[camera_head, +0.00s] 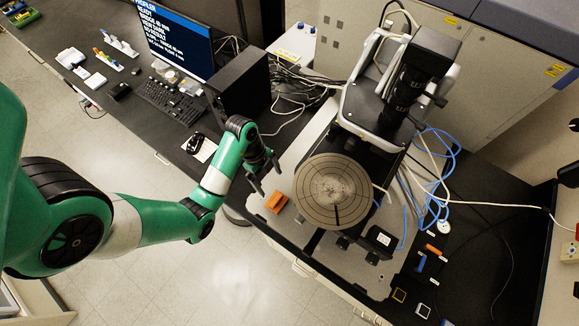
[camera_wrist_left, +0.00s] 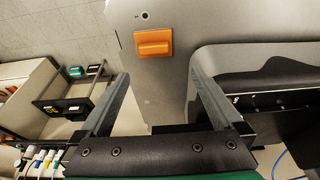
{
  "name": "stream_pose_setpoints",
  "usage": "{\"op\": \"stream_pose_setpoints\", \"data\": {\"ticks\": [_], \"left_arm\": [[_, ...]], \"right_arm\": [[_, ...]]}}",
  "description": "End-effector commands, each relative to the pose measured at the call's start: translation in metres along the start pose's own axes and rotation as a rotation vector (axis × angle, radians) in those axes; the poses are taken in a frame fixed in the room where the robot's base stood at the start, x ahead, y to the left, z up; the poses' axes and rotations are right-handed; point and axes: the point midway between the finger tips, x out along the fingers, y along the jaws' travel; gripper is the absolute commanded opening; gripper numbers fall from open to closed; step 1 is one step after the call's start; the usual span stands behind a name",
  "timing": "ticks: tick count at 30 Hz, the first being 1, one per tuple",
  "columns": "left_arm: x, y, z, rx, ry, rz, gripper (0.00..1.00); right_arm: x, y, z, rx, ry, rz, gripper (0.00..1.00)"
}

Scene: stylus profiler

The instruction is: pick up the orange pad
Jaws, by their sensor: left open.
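The orange pad (camera_head: 277,202) lies on the light grey base plate of the profiler, near its front left edge and left of the round stage. It also shows in the left wrist view (camera_wrist_left: 153,43), as a small block with a raised middle, beyond and between the fingers. My left gripper (camera_head: 266,186) is open and empty, a short way up and left of the pad in the head view. In the left wrist view its two fingers (camera_wrist_left: 163,88) are spread wide, apart from the pad. My right gripper is not in view.
The round stage (camera_head: 334,190) stands right of the pad, with the microscope head (camera_head: 408,85) behind it. A black computer box (camera_head: 238,84), a mouse (camera_head: 195,143) and a keyboard (camera_head: 170,101) are at the back left. Small orange and blue pieces lie at the right.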

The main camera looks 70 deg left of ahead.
Motion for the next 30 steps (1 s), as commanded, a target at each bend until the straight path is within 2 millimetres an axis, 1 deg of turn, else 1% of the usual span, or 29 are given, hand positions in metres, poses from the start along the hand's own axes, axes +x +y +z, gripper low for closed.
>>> {"op": "stream_pose_setpoints", "data": {"ticks": [2, 5, 9, 13, 20, 23, 27, 30], "left_arm": [[0.005, 0.000, 0.001, 0.001, 0.000, 0.000, 1.00], [0.019, 0.000, 0.002, 0.002, 0.001, 0.000, 1.00], [0.046, 0.000, 0.002, 0.003, 0.001, -0.001, 1.00], [0.065, 0.000, 0.002, 0.004, 0.001, -0.001, 1.00], [0.067, 0.001, 0.000, 0.002, 0.001, 0.000, 1.00], [0.082, 0.005, 0.001, 0.002, 0.001, 0.004, 1.00], [0.107, 0.006, 0.002, 0.003, 0.001, 0.002, 1.00], [0.116, 0.006, 0.001, 0.003, 0.001, 0.000, 1.00]], "right_arm": [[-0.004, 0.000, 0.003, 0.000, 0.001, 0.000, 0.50], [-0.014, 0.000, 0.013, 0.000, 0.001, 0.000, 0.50], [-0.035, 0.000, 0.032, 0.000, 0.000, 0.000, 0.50], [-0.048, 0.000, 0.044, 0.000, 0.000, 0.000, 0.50], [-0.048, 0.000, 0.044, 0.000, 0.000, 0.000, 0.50], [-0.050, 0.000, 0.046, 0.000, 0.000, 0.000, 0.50], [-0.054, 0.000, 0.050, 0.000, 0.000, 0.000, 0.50], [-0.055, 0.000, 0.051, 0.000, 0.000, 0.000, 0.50]]}}
